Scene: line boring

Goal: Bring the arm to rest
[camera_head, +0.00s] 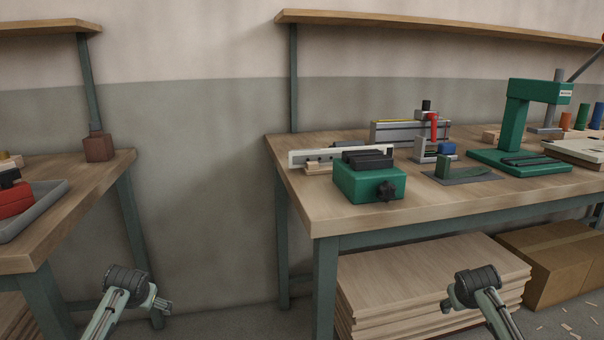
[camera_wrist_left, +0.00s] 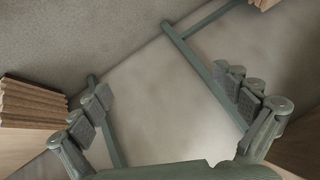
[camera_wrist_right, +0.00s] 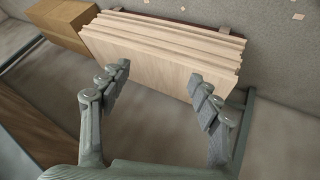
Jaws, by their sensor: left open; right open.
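My left gripper (camera_head: 160,303) is low at the left of the head view, in the gap between the two workbenches. In the left wrist view its fingers (camera_wrist_left: 165,95) are spread apart with nothing between them. My right gripper (camera_head: 447,304) is low at the right, in front of the stacked boards under the right bench. In the right wrist view its fingers (camera_wrist_right: 160,84) are spread apart and empty, with the board stack (camera_wrist_right: 160,45) beyond them. I cannot tell how far the fingertips are from the boards.
The right workbench (camera_head: 350,220) bears a green vise (camera_head: 368,182), a green press (camera_head: 513,120) and smaller fixtures. The left workbench (camera_head: 105,180) bears a grey tray (camera_head: 45,205) with a red tool and a brown block (camera_head: 98,147). A cardboard box (camera_head: 560,260) stands beside the boards.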

